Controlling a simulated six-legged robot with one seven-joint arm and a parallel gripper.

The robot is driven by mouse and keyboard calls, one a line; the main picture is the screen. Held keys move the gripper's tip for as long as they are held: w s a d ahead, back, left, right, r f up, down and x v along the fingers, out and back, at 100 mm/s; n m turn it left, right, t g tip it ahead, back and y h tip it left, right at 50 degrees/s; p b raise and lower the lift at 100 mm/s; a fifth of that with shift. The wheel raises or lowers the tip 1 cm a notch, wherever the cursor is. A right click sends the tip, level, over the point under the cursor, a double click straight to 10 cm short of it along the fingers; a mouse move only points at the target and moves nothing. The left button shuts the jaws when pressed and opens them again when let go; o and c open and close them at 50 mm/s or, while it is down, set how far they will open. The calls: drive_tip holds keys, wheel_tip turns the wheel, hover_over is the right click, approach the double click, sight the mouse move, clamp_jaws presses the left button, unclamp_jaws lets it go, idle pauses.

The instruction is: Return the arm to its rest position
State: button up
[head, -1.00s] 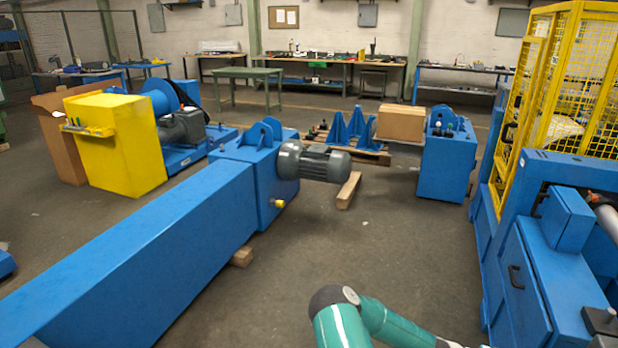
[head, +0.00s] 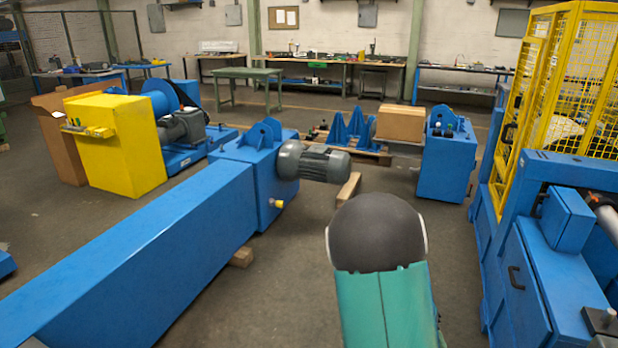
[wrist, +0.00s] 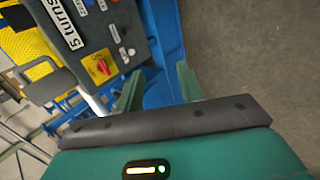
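My arm rises at the bottom of the head view, right of centre, with a dark rounded joint and a teal link. My gripper is outside the head view. In the wrist view, the two green fingers of my gripper (wrist: 159,80) stand apart with nothing held between them. Beyond them is a dark control panel (wrist: 85,35) with a "5 turns" label and a red rotary switch (wrist: 101,67) on a yellow plate.
A long blue housing (head: 150,250) with a grey motor (head: 315,163) lies to the left. A blue machine (head: 515,285) and a yellow mesh cage (head: 590,120) stand close on the right. Open floor (head: 300,270) lies between them. A blue frame (wrist: 165,45) shows beyond my fingers.

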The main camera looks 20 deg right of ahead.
drive_tip(key=w+a+r+n+t+y, duration=0.2)
drive_tip(key=w+a+r+t, duration=0.15)
drive_tip(key=a+r, duration=0.55)
drive_tip(key=s+a+r+n+t+y, duration=0.1)
drive_tip(key=s+a+r+n+t, duration=0.2)
drive_tip(key=a+r, duration=0.5)
drive_tip(key=s+a+r+n+t+y, duration=0.2)
drive_tip(key=s+a+r, duration=0.4)
drive_tip(key=a, duration=0.7)
wheel_tip(320, 180, up, 2)
drive_tip(key=shift+n+t, duration=0.9)
drive_tip(key=shift+t, duration=0.35)
drive_tip(key=shift+s+d, duration=0.1)
drive_tip(key=shift+d, duration=0.05)
